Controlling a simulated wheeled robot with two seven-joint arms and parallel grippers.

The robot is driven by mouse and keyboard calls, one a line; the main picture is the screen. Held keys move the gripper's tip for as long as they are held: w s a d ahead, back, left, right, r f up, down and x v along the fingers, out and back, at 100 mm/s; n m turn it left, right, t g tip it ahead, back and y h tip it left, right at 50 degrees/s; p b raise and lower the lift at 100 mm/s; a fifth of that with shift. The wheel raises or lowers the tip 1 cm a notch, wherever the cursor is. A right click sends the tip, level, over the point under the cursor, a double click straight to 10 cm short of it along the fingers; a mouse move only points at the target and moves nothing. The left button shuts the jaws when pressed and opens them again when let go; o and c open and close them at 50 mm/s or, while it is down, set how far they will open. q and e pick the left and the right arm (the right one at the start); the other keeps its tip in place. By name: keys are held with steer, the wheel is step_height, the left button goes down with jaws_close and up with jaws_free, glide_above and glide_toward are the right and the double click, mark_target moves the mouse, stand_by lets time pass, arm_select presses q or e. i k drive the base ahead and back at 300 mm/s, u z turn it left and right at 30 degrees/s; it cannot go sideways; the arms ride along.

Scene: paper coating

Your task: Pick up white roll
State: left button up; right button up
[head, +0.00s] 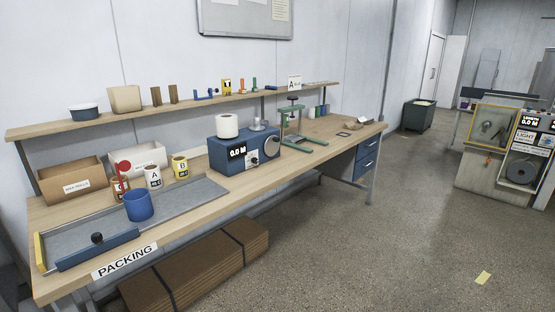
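A white roll labelled A (153,182) stands on the bench further left, beside a yellow roll labelled B (180,174). A white box (138,151) behind them seems to hold pale rolls, too small to make out. Neither of my grippers is in view.
The packing bench (250,183) carries a blue cup (138,205), a cardboard box (72,181) and a green press stand (297,130). A shelf (190,104) runs along the back. Flat cartons (200,265) lie underneath.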

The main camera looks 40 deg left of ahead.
mark_target(153, 175)
steer(key=i, duration=1.85)
steer(key=u, duration=0.6)
steer(key=i, duration=0.9)
steer(key=u, duration=1.75)
steer(key=i, duration=0.85)
steer(key=u, duration=0.7)
